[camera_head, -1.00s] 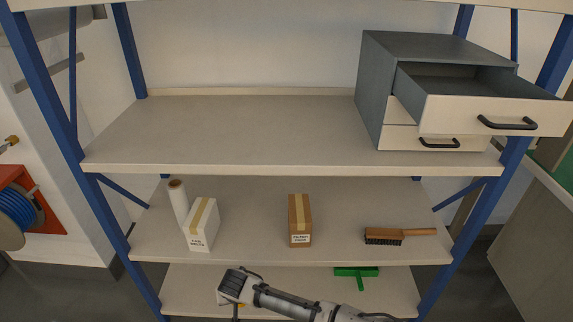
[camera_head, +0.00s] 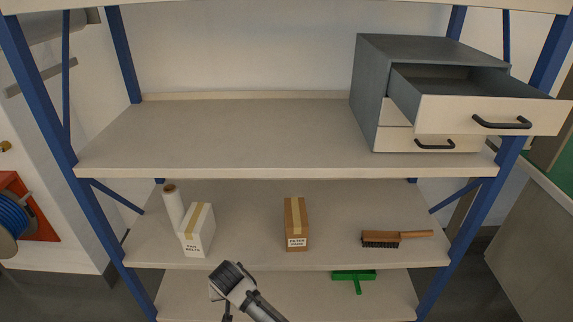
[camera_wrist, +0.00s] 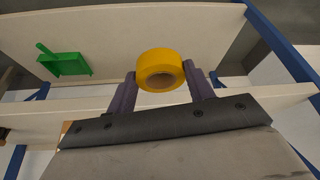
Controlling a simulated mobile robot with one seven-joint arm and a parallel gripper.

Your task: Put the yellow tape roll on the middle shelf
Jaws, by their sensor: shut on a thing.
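The yellow tape roll (camera_wrist: 158,61) is held between the two fingers of my gripper (camera_wrist: 160,72) in the wrist view. Its hole faces partly toward the camera. In the head view my wrist (camera_head: 232,280) is low, in front of the lowest visible shelf (camera_head: 390,290); the fingers and the roll cannot be made out there. The shelf above it (camera_head: 255,225) holds boxes and a brush. A higher shelf (camera_head: 240,130) holds a drawer cabinet and is bare on its left and middle.
A white roll (camera_head: 172,205), a white box (camera_head: 197,235), a brown box (camera_head: 296,225) and a brush (camera_head: 396,238) stand or lie along one shelf, with gaps between them. A green dustpan (camera_head: 354,275) lies below. The grey cabinet (camera_head: 430,50) has its top drawer (camera_head: 455,112) pulled out. Blue posts (camera_head: 35,80) flank the shelves.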

